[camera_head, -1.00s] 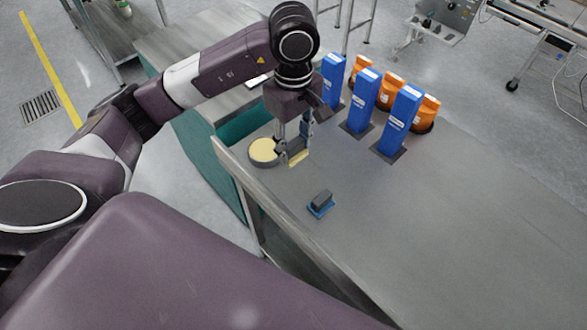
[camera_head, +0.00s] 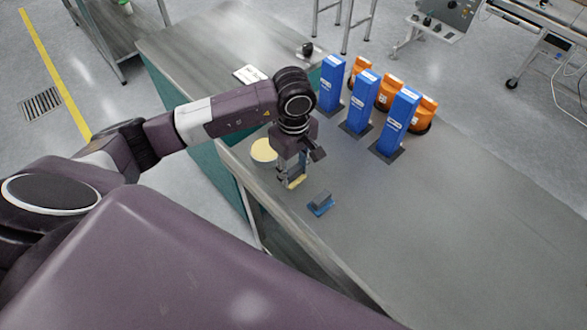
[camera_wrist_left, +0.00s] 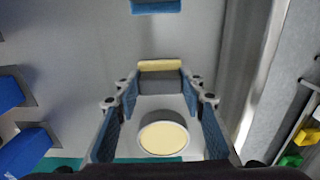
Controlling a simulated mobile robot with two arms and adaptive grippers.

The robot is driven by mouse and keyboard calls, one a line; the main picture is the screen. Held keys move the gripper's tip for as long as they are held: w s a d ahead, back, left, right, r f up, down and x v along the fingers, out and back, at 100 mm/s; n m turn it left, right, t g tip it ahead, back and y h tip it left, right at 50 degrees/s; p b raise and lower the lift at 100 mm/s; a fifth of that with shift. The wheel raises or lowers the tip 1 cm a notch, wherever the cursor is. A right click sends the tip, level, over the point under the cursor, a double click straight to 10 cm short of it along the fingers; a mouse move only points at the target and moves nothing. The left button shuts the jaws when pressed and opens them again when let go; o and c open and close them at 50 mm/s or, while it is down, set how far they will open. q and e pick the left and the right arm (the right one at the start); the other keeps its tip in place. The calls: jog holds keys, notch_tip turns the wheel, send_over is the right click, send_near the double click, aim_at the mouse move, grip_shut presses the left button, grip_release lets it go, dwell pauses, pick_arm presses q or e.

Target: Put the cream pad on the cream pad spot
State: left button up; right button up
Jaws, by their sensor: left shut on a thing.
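My left gripper (camera_head: 293,174) points down over the table and is shut on the cream pad (camera_head: 296,183), a grey block with a cream face. In the left wrist view the cream pad (camera_wrist_left: 160,66) sits between the fingertips (camera_wrist_left: 160,85). A round tin with a cream top (camera_head: 264,151) stands just left of the gripper; it also shows between the fingers in the wrist view (camera_wrist_left: 163,138), apart from the held pad. I cannot tell which mark is the cream pad spot. Whether the pad touches the table is unclear. My right gripper is not in view.
A grey block with a blue base (camera_head: 320,204) lies just right of the held pad. Several blue boxes, such as the nearest (camera_head: 398,122), stand at the back with orange containers (camera_head: 424,113) behind. The grey table (camera_head: 430,220) is clear to the right and in front.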

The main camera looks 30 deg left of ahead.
aim_at(294, 170)
pick_arm(q)
jog(key=shift+f, duration=0.2)
jog(key=o, duration=1.1)
jog(key=shift+r, duration=0.1)
jog(key=shift+r, duration=0.1)
jog(key=shift+r, duration=0.15)
jog(key=shift+r+b, duration=1.55)
jog(key=shift+r, duration=4.35)
